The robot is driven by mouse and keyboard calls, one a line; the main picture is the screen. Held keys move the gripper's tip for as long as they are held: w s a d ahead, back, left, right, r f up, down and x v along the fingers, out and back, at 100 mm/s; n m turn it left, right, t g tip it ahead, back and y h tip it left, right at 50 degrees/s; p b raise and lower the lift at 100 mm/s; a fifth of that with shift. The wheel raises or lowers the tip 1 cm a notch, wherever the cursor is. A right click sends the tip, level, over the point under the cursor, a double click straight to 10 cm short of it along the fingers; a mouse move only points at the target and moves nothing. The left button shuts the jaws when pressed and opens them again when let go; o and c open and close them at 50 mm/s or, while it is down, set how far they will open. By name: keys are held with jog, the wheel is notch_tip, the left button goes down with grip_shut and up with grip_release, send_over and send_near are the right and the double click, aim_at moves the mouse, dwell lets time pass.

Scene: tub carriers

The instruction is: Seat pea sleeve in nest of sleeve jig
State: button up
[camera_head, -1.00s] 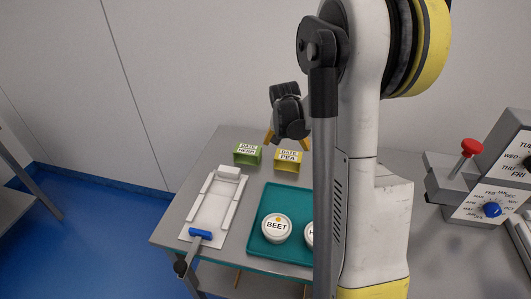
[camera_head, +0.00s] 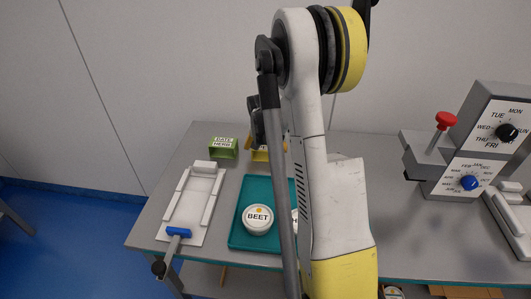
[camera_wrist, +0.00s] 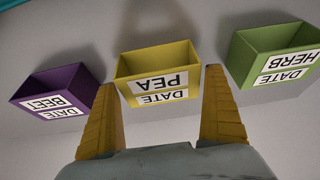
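The pea sleeve (camera_wrist: 158,73) is a yellow open-topped box labelled DATE PEA. In the wrist view it lies ahead of and between the yellow fingers of my gripper (camera_wrist: 160,82), which are spread and empty. In the head view the pea sleeve (camera_head: 260,154) stands on the table's back edge, partly hidden by my arm. My gripper is mostly hidden there, just above it.
The green herb sleeve (camera_head: 223,147) and purple beet sleeve (camera_wrist: 58,92) flank the pea sleeve. A teal tray (camera_head: 240,240) holds round lidded tubs, one marked BEET (camera_head: 258,219). A dial machine with a red knob (camera_head: 446,120) stands right, beside another white railed fixture (camera_head: 504,222).

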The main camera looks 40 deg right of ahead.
jog(key=c, duration=0.7)
jog(key=shift+r, duration=0.5)
jog(key=r, duration=0.1)
jog(key=r+p, duration=0.2)
jog(key=r, duration=0.1)
jog(key=shift+s+d, duration=0.3)
jog(key=s+d+r+p, duration=0.3)
jog(key=s+d+r, duration=0.3)
jog(key=s, duration=0.2)
jog(key=shift+s+d, duration=0.25)
jog(key=shift+d, duration=0.05)
